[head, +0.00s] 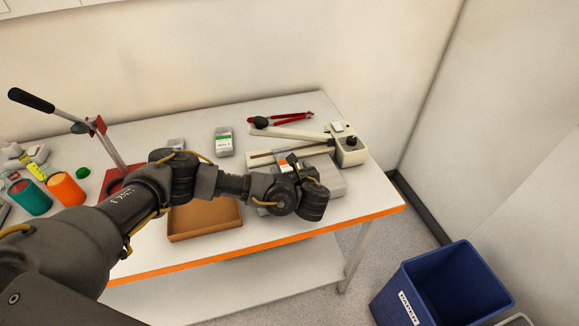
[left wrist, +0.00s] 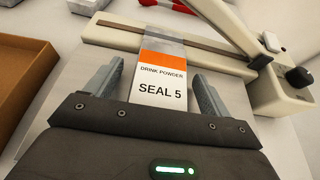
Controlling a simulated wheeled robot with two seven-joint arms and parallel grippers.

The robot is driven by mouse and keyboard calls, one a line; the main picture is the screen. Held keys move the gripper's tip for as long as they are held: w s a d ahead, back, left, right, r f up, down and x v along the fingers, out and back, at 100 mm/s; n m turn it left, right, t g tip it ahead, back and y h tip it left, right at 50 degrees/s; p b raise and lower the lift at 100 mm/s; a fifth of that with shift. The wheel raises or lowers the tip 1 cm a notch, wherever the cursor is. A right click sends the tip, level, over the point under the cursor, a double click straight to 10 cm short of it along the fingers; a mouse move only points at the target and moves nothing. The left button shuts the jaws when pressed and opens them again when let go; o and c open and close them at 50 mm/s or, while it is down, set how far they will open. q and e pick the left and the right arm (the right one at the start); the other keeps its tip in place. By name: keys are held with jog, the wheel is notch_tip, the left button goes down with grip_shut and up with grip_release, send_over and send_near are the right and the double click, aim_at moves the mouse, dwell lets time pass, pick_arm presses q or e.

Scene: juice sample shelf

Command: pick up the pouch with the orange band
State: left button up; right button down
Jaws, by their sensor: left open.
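The pouch with the orange band (left wrist: 160,75) lies on a grey plate in the left wrist view. It has a grey top, an orange band and a white label reading "DRINK POWDER" and "SEAL 5". My left gripper (left wrist: 156,88) is open, with one finger to each side of the pouch and a gap on both sides. In the head view a small part of the orange band (head: 283,162) shows beyond my left wrist, which hides most of the pouch. My right gripper is not in view.
A cream lever-arm device (head: 349,152) stands just behind the pouch. A brown tray (head: 205,235) is to the left. A blue bin (head: 440,288) stands on the floor at right.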

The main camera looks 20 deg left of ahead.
pick_arm(q)
jog(key=shift+c, duration=0.5)
jog(key=c, duration=1.1)
jog(key=shift+r, duration=0.1)
